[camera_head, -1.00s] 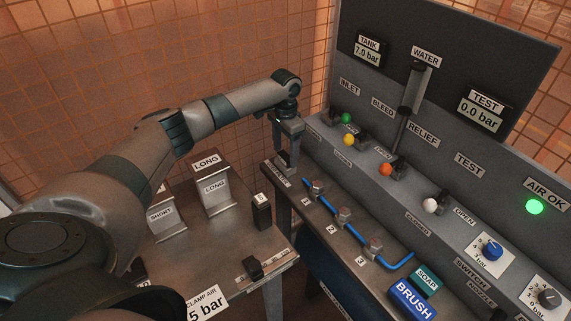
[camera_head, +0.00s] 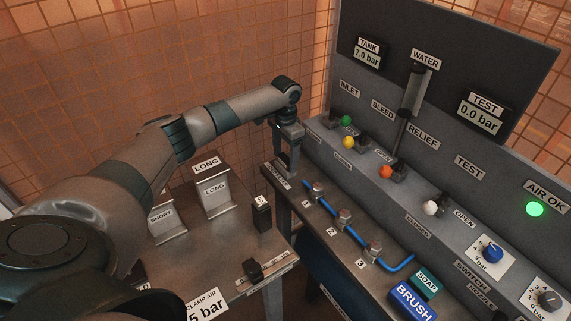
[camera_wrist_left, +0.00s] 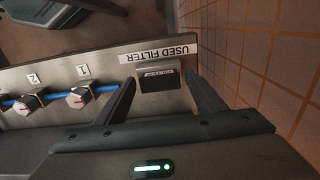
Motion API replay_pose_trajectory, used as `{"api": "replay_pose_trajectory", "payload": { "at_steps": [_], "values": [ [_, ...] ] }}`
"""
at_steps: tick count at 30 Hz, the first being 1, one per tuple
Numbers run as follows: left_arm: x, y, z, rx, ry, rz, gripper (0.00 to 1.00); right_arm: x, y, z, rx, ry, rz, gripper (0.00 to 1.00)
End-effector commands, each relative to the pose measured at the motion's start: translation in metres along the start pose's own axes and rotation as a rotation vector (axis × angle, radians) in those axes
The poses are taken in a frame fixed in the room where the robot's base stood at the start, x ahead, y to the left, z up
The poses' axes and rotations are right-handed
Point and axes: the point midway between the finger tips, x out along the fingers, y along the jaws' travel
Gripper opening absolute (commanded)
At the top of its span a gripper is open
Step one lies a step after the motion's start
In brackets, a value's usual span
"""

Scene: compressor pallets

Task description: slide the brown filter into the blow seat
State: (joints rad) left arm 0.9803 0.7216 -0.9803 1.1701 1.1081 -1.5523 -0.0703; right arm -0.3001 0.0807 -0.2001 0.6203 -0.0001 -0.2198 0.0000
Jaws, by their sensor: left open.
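I cannot pick out a filter that is clearly brown. A dark grey-brown block (camera_wrist_left: 160,78) with a small unreadable label stands beside the USED FILTER label (camera_wrist_left: 160,50) in the left wrist view. My left gripper (camera_head: 287,168) is at the far left end of the bench strip in the head view. In the left wrist view its open fingers (camera_wrist_left: 163,84) are on either side of the block, with nothing clearly held. The blow seat is not identifiable in these frames. My right gripper is not in view.
Numbered fittings on a blue hose (camera_head: 345,217) run along the strip. Levers with coloured knobs (camera_head: 386,170) line the panel behind. LONG and SHORT holders (camera_head: 215,195) and a black block (camera_head: 261,216) stand on the left table. A tiled wall (camera_wrist_left: 260,60) is close to the gripper.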

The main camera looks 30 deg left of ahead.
Motion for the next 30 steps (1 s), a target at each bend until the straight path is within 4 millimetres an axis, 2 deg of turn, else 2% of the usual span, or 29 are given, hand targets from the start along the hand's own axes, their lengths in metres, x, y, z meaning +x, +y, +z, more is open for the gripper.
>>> {"api": "replay_pose_trajectory", "payload": {
  "at_steps": [10,30],
  "values": [
    [-0.0005,0.0008,0.0001,0.000,-0.001,0.001,0.63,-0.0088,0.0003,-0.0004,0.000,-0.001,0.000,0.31],
    [-0.0002,0.0002,0.0001,0.000,0.000,0.000,0.63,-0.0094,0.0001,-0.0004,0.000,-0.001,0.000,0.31]
  ]
}}
